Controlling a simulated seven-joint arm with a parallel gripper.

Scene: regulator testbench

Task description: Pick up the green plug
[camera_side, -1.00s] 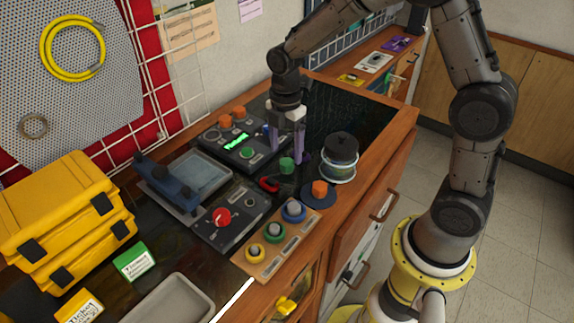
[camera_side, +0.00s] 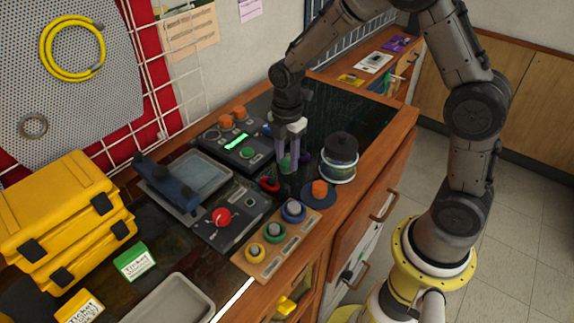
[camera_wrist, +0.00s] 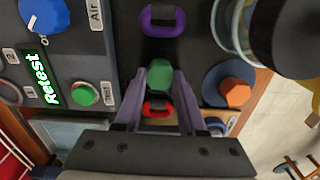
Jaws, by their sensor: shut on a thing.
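The green plug (camera_side: 286,166) stands on the dark bench top, between the display panel and the black-topped jar. My gripper (camera_side: 292,168) is down at the plug with its purple-grey fingers on either side of it. In the wrist view the green plug (camera_wrist: 160,75) sits between the two fingertips (camera_wrist: 160,84), and the gripper is shut on it. I cannot see a clear gap under the plug. The plug's lower part is hidden.
A red ring (camera_side: 269,184) lies close by. An orange plug on a blue disc (camera_side: 319,188) and the black-topped jar (camera_side: 341,153) stand to the right. A purple ring (camera_wrist: 162,20) shows in the wrist view. The display panel (camera_side: 237,142) is to the left.

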